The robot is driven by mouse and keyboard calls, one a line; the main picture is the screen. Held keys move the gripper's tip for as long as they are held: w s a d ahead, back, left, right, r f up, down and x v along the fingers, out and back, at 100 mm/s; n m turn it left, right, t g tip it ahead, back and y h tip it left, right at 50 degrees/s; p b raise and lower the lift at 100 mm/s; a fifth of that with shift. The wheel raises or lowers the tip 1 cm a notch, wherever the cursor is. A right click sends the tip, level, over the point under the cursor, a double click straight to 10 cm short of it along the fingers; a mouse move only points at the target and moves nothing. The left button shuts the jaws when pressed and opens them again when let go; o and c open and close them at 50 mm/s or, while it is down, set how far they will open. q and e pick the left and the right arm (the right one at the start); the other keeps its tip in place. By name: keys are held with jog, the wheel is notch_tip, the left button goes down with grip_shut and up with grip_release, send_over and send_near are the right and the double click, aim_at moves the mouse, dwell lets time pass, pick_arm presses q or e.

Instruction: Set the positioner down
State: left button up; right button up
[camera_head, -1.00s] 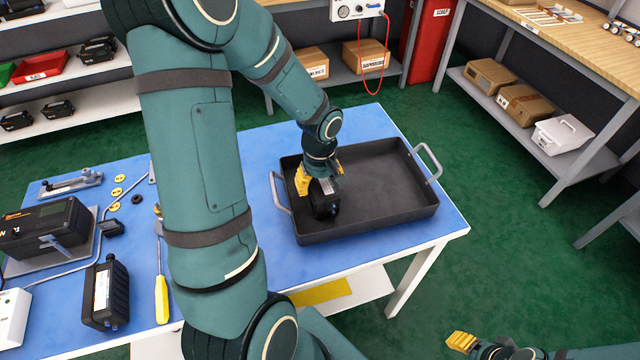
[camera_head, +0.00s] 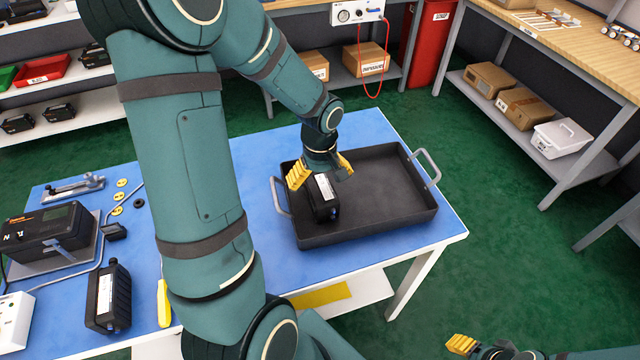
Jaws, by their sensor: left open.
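A black positioner (camera_head: 323,202) with a white label stands inside the dark tray (camera_head: 372,232), near its left wall. My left gripper (camera_head: 322,179) is just above it, with its yellow fingers spread wide on either side of the positioner's top. The fingers look clear of the positioner. My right gripper (camera_head: 461,344) shows only in part at the bottom edge, away from the table; I cannot tell its opening.
A device with a display (camera_head: 45,234) stands at the far left. The tray's right half is empty. My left arm hides part of the table.

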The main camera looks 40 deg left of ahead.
aim_at(320, 185)
pick_arm(q)
notch_tip(320, 185, up, 9)
jog(key=p, duration=0.1)
jog(key=shift+f+p, duration=0.2)
jog(key=shift+p, duration=0.2)
dwell(0.3)
